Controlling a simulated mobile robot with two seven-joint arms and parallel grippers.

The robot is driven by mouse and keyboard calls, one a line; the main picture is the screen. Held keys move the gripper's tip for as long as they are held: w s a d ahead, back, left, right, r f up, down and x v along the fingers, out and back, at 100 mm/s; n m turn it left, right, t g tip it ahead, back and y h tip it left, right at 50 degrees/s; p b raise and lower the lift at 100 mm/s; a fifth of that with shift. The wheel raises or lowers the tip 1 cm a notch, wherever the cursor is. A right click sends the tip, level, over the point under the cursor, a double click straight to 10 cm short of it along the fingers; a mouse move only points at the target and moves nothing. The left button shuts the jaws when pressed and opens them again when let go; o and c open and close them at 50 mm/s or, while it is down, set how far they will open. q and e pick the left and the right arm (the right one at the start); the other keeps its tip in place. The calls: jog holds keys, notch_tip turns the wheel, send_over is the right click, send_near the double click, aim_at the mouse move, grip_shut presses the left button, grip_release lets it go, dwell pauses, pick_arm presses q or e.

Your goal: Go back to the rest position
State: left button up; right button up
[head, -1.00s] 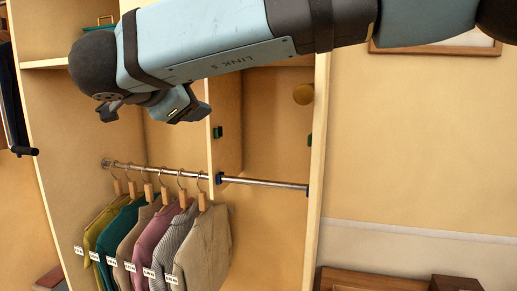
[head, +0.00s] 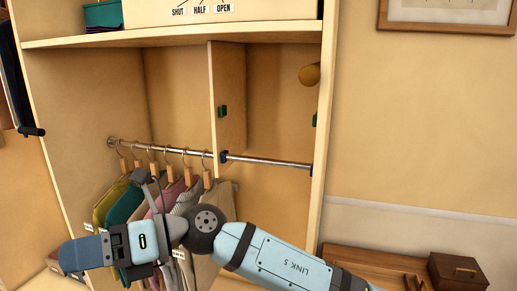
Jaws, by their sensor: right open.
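My right arm comes in from the lower right. Its gripper (head: 110,246) is at the lower left, in front of the lower part of the hanging garments, and looks empty. Its jaws are open, though the fingers are seen at a steep angle. My left gripper is not in view. Whether the gripper touches the garments cannot be told.
Several garments (head: 112,203) hang on wooden hangers from a metal rail (head: 265,162) in the wardrobe. A shelf (head: 180,38) above carries a green box (head: 102,14) and a labelled panel (head: 235,10). A wooden box (head: 458,271) stands at the lower right.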

jog(key=w+d+f+m+t+y, duration=0.4)
jog(key=w+d+m+t+y, duration=0.6)
jog(key=m, duration=0.6)
jog(key=w+d+f+m+t+h+p, duration=0.1)
jog(key=d+f+m+t+h, duration=0.5)
jog(key=f+m+t, duration=0.3)
jog(key=w+d+f+m+t+h, duration=0.1)
jog(key=d+f+m+t+h, duration=0.55)
jog(key=m, duration=0.45)
jog(key=s+d+f+m+g+h, duration=0.1)
jog(key=s+d+f+m+h, duration=0.3)
jog(key=f, duration=0.3)
jog(key=s+d+f+m+h, duration=0.1)
jog(key=d+f+m+h, duration=0.25)
jog(key=d+f, duration=0.35)
jog(key=s+d+f+m+g+h, duration=0.1)
jog(key=s+d+f+m+g, duration=0.1)
jog(key=s+d+f, duration=0.3)
jog(key=s+d+f+m+g+h+p, duration=0.1)
jog(key=s+d+f+m+g+h, duration=0.1)
jog(key=s+d+f, duration=0.3)
jog(key=s+f+m+g, duration=0.1)
jog(key=s+f, duration=0.2)
jog(key=s, duration=0.1)
jog(key=shift+s+f, duration=0.2)
jog(key=shift+f, duration=0.15)
